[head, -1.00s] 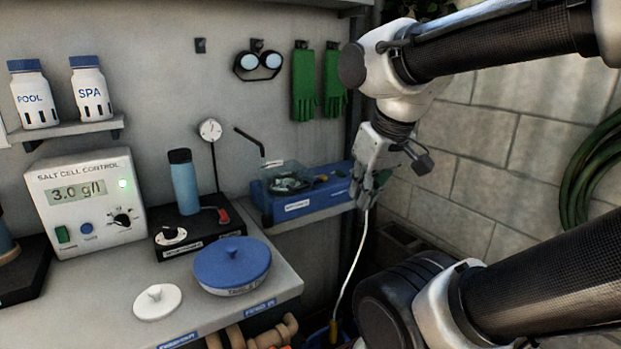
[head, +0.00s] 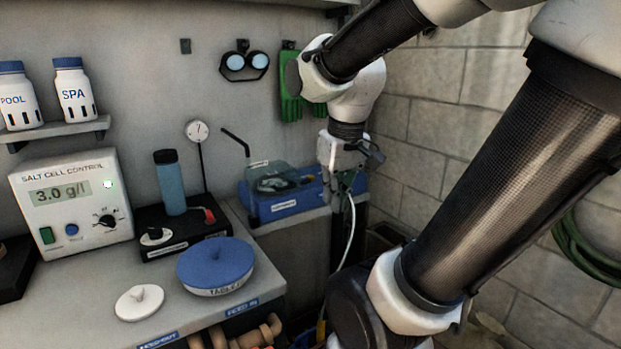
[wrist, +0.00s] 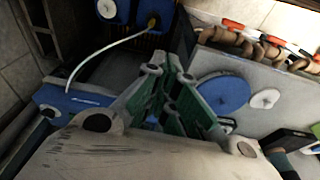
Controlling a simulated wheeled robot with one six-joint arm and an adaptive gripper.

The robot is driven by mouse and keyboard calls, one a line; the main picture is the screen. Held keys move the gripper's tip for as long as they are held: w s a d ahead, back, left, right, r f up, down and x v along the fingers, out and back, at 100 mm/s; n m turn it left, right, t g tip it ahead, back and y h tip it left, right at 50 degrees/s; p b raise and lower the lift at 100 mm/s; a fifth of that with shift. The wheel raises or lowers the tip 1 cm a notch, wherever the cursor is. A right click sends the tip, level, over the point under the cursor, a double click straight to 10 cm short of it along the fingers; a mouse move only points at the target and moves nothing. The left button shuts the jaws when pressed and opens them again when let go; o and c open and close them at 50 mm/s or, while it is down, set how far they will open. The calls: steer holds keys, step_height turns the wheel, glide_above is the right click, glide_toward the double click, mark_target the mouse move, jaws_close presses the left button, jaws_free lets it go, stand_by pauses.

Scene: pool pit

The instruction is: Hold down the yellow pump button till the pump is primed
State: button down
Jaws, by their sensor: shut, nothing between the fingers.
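The blue pump unit (head: 285,207) with a clear cover sits on the far right part of the bench, by the wall. It also shows at the left in the wrist view (wrist: 62,97). The yellow button cannot be made out now; my gripper hides part of the unit's right end. My gripper (head: 343,203) hangs fingers-down at that right end, in front of or above it; contact cannot be told. Its green fingers (wrist: 172,78) are closed with nothing between them. A white hose (head: 345,245) runs down beside the gripper.
A blue-lidded tub (head: 216,262) and a white lid (head: 139,301) lie on the near bench. A blue bottle (head: 170,185) and the salt cell control box (head: 75,208) stand behind. A block wall (head: 430,120) bounds the right side.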

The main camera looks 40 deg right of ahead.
steer(key=w+d+f+n+t+h, duration=0.1)
steer(key=w+d+f, duration=0.2)
steer(key=w+d, duration=0.7)
steer(key=w+d+f+n+t+h, duration=0.15)
steer(key=w+d, duration=0.45)
steer(key=w, duration=0.8)
steer(key=w+d+r+n+t, duration=0.2)
steer(key=w+r+n+t, duration=0.1)
steer(key=w, duration=0.8)
step_height(320, 180, up, 3)
steer(key=shift+w+d+f+t, duration=0.15)
steer(key=shift+f+t, duration=0.05)
steer(key=shift+t, duration=0.25)
steer(key=shift+h, duration=0.25)
